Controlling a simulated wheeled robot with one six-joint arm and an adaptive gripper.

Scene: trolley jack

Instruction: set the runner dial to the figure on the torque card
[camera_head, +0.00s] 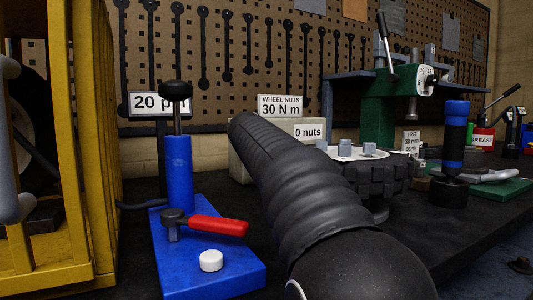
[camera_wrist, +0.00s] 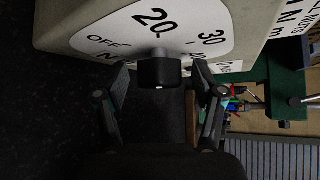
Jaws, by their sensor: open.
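The torque card (camera_head: 280,106) in the head view reads "WHEEL NUTS 30 N m" and stands on a beige box. In the wrist view the white dial plate (camera_wrist: 190,25) shows OFF, 20 and 30, with other marks partly hidden. A dark runner dial knob (camera_wrist: 158,70) stands in front of it, and a narrow grey part at its upper edge lies just under the 20. My gripper (camera_wrist: 161,78) is open, with one finger on each side of the knob and a visible gap to each. My arm hides the gripper and dial in the head view.
A blue hand pump (camera_head: 178,170) with a red lever (camera_head: 218,226) stands left of my arm, beside a yellow frame (camera_head: 95,140). A black hub with nuts (camera_head: 375,180) and a green press (camera_head: 385,100) stand to the right.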

